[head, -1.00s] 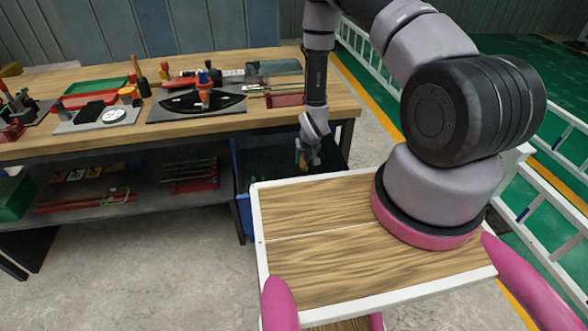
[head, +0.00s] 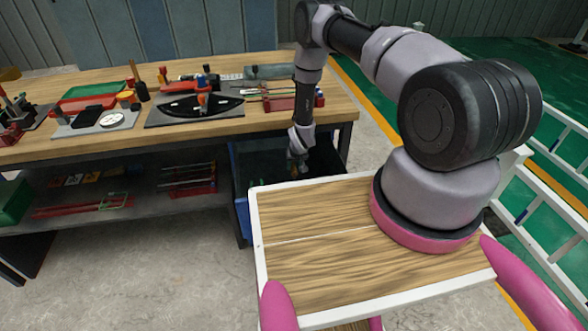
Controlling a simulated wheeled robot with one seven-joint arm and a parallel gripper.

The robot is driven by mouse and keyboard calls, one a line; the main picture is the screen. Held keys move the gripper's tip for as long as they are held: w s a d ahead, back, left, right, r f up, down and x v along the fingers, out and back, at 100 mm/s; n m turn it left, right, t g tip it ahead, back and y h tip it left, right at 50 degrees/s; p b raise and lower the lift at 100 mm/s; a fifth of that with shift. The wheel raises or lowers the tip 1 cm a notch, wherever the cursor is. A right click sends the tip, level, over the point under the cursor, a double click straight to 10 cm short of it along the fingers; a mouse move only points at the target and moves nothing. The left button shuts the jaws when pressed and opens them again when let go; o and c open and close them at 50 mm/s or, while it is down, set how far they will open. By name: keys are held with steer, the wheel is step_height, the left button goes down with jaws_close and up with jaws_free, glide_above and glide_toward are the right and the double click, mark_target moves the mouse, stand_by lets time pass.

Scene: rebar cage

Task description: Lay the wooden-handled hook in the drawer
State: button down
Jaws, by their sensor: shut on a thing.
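The blue drawer (head: 242,210) stands open below the right end of the workbench; its inside is dark and the tray top hides its near part. My gripper (head: 297,165) points down over the drawer's opening, near its right side. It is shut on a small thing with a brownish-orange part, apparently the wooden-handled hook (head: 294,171). The hook is tiny and mostly hidden by the gripper and the dark drawer, so I cannot tell its tilt or whether it touches the drawer floor.
The workbench (head: 200,128) above the drawer carries a red tray (head: 90,98), a grey board with a dark curved piece (head: 190,105) and several tools. Its lower shelf holds red items (head: 75,205). White ladder-like rails (head: 545,190) stand at the right. Bare floor (head: 160,265) lies in front.

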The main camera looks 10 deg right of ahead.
steer(key=shift+s+f, duration=0.2)
steer(key=shift+f, duration=0.45)
steer(key=c, duration=0.6)
jaws_free()
steer(key=v, duration=1.2)
steer(key=shift+d, duration=0.15)
